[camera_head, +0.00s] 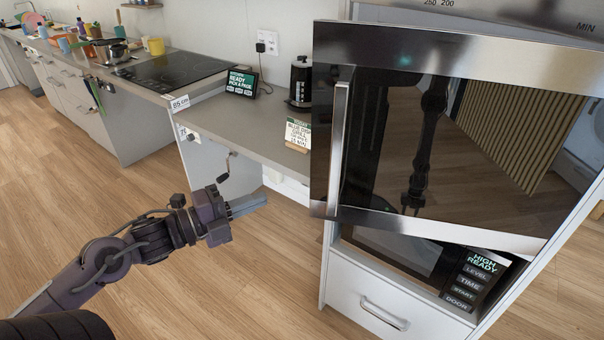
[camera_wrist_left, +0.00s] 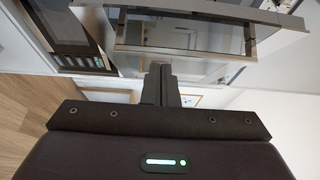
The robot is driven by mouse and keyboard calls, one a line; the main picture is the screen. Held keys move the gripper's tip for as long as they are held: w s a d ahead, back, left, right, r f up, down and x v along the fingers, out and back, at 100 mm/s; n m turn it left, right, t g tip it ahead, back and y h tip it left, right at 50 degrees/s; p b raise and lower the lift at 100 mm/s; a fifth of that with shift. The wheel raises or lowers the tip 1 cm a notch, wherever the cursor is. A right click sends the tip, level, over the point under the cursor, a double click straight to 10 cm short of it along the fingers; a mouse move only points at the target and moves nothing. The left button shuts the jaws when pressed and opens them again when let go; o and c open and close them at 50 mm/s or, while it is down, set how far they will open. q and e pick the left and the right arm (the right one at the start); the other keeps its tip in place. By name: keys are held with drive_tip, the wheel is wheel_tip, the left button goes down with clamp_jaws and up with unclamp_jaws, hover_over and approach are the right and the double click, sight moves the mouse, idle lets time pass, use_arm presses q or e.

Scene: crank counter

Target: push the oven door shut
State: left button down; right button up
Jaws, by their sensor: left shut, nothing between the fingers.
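The oven door (camera_head: 455,150) is a wide dark glass panel in a steel frame, with an upright bar handle (camera_head: 338,145) on its left side. It stands partly open, its left and lower edges out from the tall cabinet. In the left wrist view a steel-framed glass panel, apparently this door (camera_wrist_left: 185,38), lies beyond the fingers. My left gripper (camera_head: 250,203) is shut and empty, left of the door's lower left corner, fingers pointing right. Its fingers also show in the left wrist view (camera_wrist_left: 161,85). They look apart from the door. My right gripper is not in view.
A microwave (camera_head: 400,255) sits below the door, above a white drawer (camera_head: 385,305). A counter (camera_head: 245,125) with a small hand crank (camera_head: 225,168) on its front is behind my left gripper. The wooden floor (camera_head: 200,280) around the arm is clear.

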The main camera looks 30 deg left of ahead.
use_arm(q)
drive_tip(key=p, duration=0.2)
approach(318, 167)
drive_tip(key=shift+w+d, duration=0.55)
drive_tip(key=shift+d, duration=1.4)
drive_tip(key=shift+w+a+p, duration=0.25)
drive_tip(key=shift+w+p, duration=0.05)
drive_tip(key=shift+w, duration=0.7)
drive_tip(key=shift+w+a+p, duration=0.2)
drive_tip(key=shift+w+p, duration=0.1)
drive_tip(key=shift+w, duration=0.7)
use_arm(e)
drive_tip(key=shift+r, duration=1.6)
